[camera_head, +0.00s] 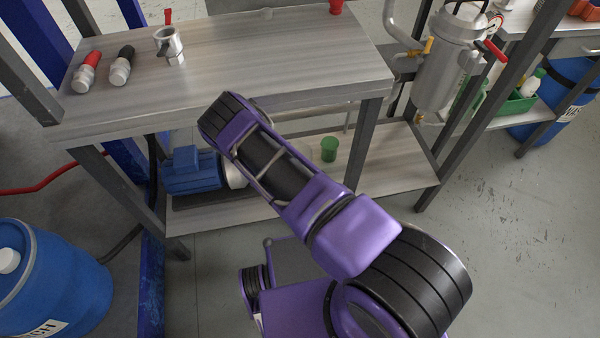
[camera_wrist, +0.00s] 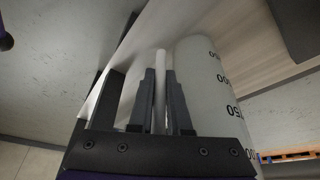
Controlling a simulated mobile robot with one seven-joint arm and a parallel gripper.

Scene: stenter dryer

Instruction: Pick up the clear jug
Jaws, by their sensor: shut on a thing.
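The clear jug (camera_wrist: 207,95) fills the middle right of the wrist view. It is a pale translucent cylinder with dark measuring marks down its side. My gripper (camera_wrist: 160,85) has its two dark fingers shut on the jug's thin upright handle (camera_wrist: 160,75), one finger on each side. In the head view my purple and black arm reaches toward the bench, and I cannot make out the gripper or the jug there. Whether the jug touches a surface cannot be told.
A blue motor (camera_head: 192,172) and a green cup (camera_head: 329,149) are on the lower shelf (camera_head: 385,180). A blue drum (camera_head: 50,285) stands at left.

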